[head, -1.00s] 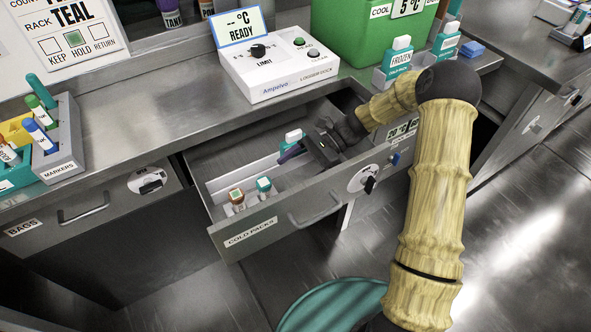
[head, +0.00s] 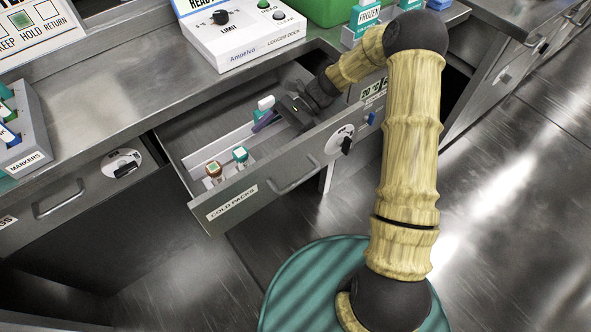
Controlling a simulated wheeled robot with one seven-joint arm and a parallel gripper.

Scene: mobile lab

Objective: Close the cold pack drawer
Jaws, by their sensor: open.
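The cold pack drawer (head: 234,204), a grey metal drawer labelled COLD PACKS, is pulled out from under the bench. Its front carries a bar handle (head: 292,187) and a round white dial with a black knob (head: 345,143). My gripper (head: 262,122) is inside the drawer's opening, behind the front panel, beside a white-capped item (head: 266,103). The gripper is open; whether it touches that item cannot be told.
The bags drawer (head: 75,190) at the left is shut. The bench top (head: 120,90) holds a logger dock (head: 255,50), a marker rack (head: 25,135), a green cooler box (head: 325,8) and a FROZEN pack (head: 365,18). The floor (head: 500,200) at right is clear.

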